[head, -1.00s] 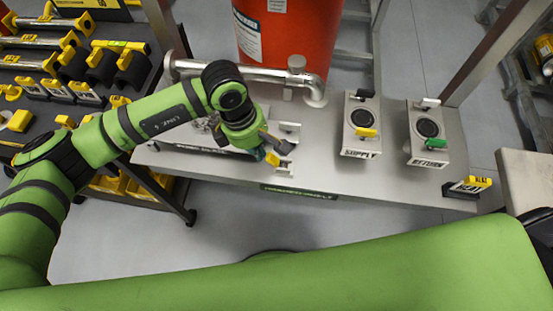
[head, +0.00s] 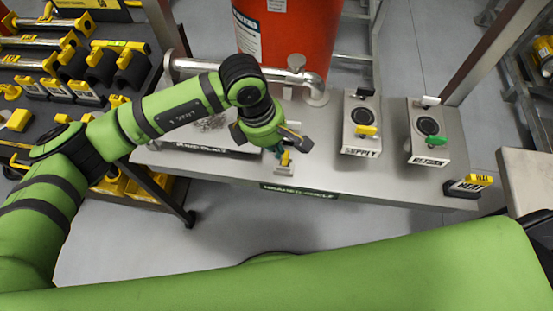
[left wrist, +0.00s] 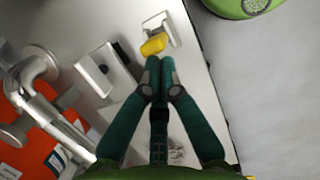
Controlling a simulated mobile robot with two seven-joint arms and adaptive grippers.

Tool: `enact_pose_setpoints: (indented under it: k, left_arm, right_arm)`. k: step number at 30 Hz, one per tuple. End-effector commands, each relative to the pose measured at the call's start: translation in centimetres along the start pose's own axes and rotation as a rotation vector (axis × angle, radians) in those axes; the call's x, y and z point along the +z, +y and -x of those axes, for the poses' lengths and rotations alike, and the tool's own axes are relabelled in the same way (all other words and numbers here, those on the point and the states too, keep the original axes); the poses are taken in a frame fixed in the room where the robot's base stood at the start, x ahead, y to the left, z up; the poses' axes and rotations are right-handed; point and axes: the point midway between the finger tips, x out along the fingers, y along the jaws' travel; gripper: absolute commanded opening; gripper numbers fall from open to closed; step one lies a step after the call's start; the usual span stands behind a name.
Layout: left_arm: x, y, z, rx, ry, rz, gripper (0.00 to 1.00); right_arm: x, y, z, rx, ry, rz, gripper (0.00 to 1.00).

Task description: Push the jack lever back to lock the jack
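A small yellow-tipped lever (head: 286,158), which looks like the jack lever, sits at a small metal bracket (head: 283,170) near the front edge of the steel bench. In the left wrist view the yellow tip (left wrist: 152,45) lies just beyond my left fingertips, beside the bracket (left wrist: 162,27). My left gripper (left wrist: 160,68) has its two teal fingers together with nothing visible between them. Whether they touch the yellow tip is unclear. In the head view my left gripper (head: 281,149) is over the lever and partly hides it. My right gripper is not in view.
The steel bench (head: 330,185) carries a supply box (head: 361,140) and a return box (head: 428,147) to the right. A pipe (head: 215,68) and red tank (head: 290,40) stand behind. A yellow-topped block (head: 470,184) sits at the right end. Tool racks stand left.

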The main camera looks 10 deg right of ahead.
Motion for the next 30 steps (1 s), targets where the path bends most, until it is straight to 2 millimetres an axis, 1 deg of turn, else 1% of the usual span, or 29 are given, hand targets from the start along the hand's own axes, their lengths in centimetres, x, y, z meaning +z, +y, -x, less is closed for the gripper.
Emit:
enact_pose_setpoints:
  k: [1,5,8,14,19,30]
  left_arm:
    - [-1.0,-1.0,-1.9,-0.034,0.034,0.006,0.00]
    - [-0.7,-1.0,-2.0,-0.035,0.043,0.010,0.00]
    - [-0.7,-0.9,-1.7,-0.031,0.041,0.011,0.00]
    - [-0.5,-0.8,-1.4,-0.028,0.037,0.009,0.00]
    - [-0.4,-0.7,-0.6,-0.025,0.036,0.009,0.00]
    - [-0.1,-0.6,2.5,-0.023,0.035,0.010,0.00]
  right_arm:
    - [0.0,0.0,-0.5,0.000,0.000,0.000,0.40]
    - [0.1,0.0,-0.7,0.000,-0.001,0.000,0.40]
    - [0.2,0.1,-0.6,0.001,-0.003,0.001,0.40]
    - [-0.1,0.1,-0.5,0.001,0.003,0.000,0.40]
    - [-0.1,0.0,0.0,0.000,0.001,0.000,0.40]
    - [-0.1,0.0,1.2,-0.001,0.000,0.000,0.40]
